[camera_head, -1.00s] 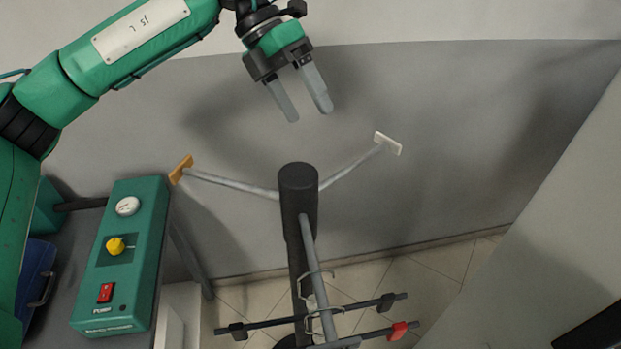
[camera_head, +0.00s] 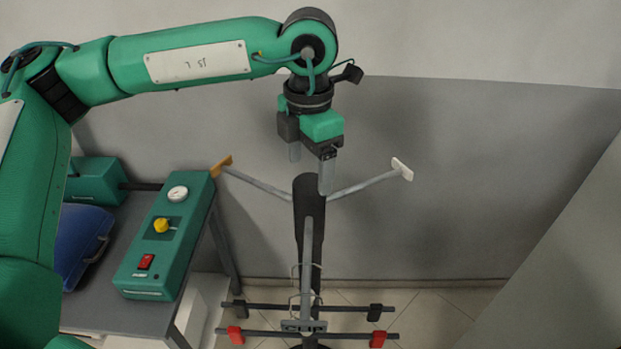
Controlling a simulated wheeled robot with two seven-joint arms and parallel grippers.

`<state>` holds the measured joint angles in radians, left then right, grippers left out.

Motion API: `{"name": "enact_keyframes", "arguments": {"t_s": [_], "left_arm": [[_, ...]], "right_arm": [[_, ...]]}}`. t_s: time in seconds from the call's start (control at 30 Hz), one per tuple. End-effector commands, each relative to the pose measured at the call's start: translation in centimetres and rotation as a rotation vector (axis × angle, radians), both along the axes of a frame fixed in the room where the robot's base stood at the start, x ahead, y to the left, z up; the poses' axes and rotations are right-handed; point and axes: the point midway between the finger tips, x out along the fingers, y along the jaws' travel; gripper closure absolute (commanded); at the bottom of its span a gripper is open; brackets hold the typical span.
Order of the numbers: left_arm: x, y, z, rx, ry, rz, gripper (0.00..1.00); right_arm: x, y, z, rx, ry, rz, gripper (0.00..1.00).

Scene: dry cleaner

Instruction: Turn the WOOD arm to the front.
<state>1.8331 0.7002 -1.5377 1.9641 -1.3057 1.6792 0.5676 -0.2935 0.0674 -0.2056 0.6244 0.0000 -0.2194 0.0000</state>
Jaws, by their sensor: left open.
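A dark round post (camera_head: 309,190) stands in the middle, with thin grey arms spreading from its top. The wood arm (camera_head: 258,182) points to the back left and ends in a tan wooden piece (camera_head: 221,166). Another arm (camera_head: 362,186) points to the back right and ends in a white piece (camera_head: 402,169). A third grey bar (camera_head: 308,268) comes toward me at the front, with wire hooks on it. My left gripper (camera_head: 311,166) is open and empty, its fingers pointing down by the post's top. I cannot tell whether a finger touches the post. My right gripper is not in view.
A green control box (camera_head: 165,240) with a gauge, yellow knob and red switch sits on a grey table (camera_head: 105,312) at left, beside a blue case (camera_head: 82,240). Low crossbars (camera_head: 350,308) with black and red ends sit at the post's foot. A grey wall panel is behind.

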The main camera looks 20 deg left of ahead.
Motion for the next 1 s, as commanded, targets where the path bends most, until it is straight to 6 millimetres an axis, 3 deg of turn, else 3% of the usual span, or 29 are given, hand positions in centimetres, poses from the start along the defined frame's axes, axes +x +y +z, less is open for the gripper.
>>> {"name": "enact_keyframes", "arguments": {"t_s": [0.3,0.7,1.0], "left_arm": [[0.0,0.0,-4.6,-0.001,0.001,0.000,0.25],[0.0,0.0,-5.5,-0.001,-0.001,0.000,0.25],[0.0,0.0,-5.5,-0.001,-0.001,0.000,0.84]], "right_arm": [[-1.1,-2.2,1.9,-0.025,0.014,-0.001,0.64],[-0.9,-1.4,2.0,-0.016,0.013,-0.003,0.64],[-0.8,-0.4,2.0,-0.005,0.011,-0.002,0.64]]}}
